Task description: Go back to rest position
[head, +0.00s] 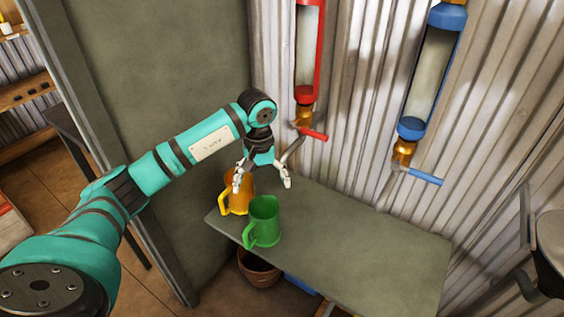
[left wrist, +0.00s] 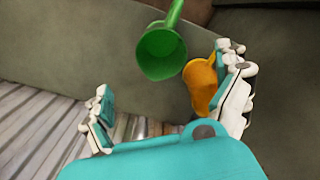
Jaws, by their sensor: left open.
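My left gripper (head: 262,184) is open and empty, hanging just above the table near the two mugs. Its two spread fingers also show in the left wrist view (left wrist: 168,110). A yellow-orange mug (head: 238,205) stands upright at the table's left end, partly behind one finger; it also shows in the left wrist view (left wrist: 201,84). A green mug (head: 264,222) stands upright beside it, nearer the front edge, and shows in the left wrist view (left wrist: 160,52). My right gripper is in neither view.
The grey-green table (head: 350,245) is clear to the right of the mugs. A red dispenser (head: 308,55) and a blue dispenser (head: 428,75) hang on the corrugated wall above it. A dark panel (head: 165,110) stands at the left. A brown pot (head: 258,268) sits below the table.

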